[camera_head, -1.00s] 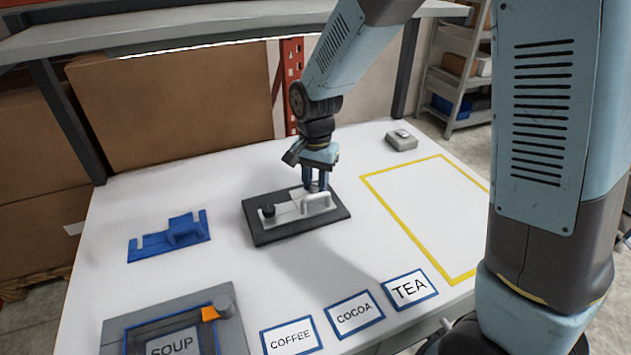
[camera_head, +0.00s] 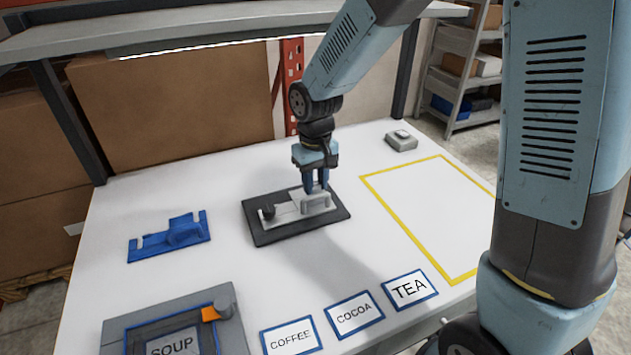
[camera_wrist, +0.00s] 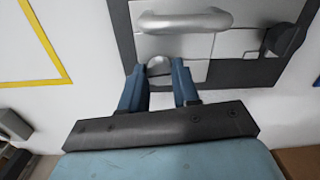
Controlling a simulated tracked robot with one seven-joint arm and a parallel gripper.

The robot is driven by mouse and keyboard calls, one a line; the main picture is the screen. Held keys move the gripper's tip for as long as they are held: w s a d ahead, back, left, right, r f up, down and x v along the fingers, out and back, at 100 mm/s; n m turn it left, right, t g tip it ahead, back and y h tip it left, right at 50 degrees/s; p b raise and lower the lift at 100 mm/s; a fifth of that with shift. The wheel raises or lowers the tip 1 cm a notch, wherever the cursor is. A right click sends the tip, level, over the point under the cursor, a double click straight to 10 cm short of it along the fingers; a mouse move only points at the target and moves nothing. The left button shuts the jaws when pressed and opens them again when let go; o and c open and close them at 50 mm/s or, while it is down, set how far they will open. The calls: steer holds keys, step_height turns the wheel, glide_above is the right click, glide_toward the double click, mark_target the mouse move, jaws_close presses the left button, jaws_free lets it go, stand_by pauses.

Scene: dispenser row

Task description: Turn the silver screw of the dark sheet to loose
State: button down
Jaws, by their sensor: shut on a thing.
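The dark sheet (camera_head: 262,234) lies flat on the white table and bears a silver plate with a handle (camera_head: 317,205) and a black knob (camera_head: 267,212). My gripper (camera_head: 315,190) points straight down at the far edge of this plate, behind the handle. In the wrist view, the round head of the silver screw (camera_wrist: 158,66) shows between the two blue fingertips (camera_wrist: 160,68). The fingers are closed on the screw. The handle (camera_wrist: 185,20) and part of the dark sheet (camera_wrist: 124,40) also show there. The screw is hidden in the head view.
A blue bracket (camera_head: 172,235) lies at the left. A grey holder (camera_head: 155,315) with a SOUP card and an orange-marked knob stands front left. COFFEE, COCOA and TEA cards (camera_head: 408,288) lie along the front. A yellow outline (camera_head: 403,214) encloses clear table at right; a small grey box (camera_head: 401,140) stands behind.

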steer(key=n, duration=0.3)
steer(key=shift+f+n, duration=0.1)
steer(key=shift+n, duration=0.3)
steer(key=n, duration=0.4)
steer(key=shift+d+n, duration=0.1)
steer(key=shift+n, duration=0.2)
steer(key=n, duration=0.4)
steer(key=shift+n, duration=2.2)
steer(key=c, duration=0.8)
jaws_free()
